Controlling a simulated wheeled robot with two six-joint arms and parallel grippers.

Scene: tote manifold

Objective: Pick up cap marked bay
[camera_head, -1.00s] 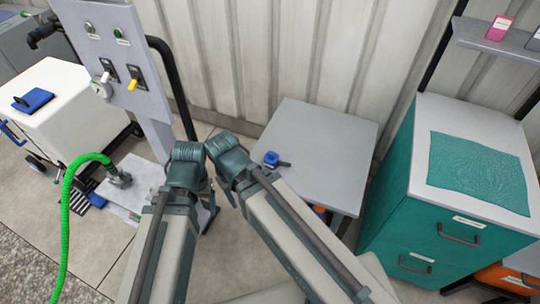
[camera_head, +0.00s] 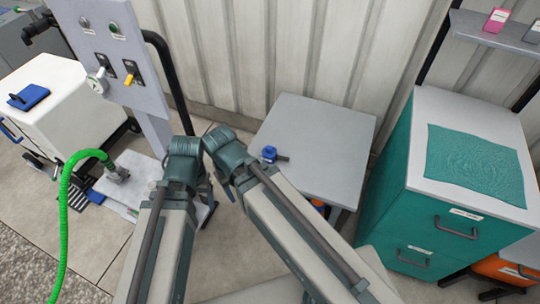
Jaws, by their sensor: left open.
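A small blue piece with a dark stub (camera_head: 270,154) sits on the left part of the grey table (camera_head: 322,135). It may be the cap, but no marking on it can be read. My two arms reach up from the bottom, with their joints just left of the table. My left gripper (camera_head: 207,203) shows only as a small dark part between the arms, mostly hidden by them. It is open and apart from the blue piece. My right gripper does not show.
A grey panel (camera_head: 115,50) with switches stands at the left, beside a white box (camera_head: 62,95) bearing a blue pad (camera_head: 28,96). A green hose (camera_head: 66,200) runs to the floor. A teal cabinet (camera_head: 395,205) stands right of the table. Most of the tabletop is clear.

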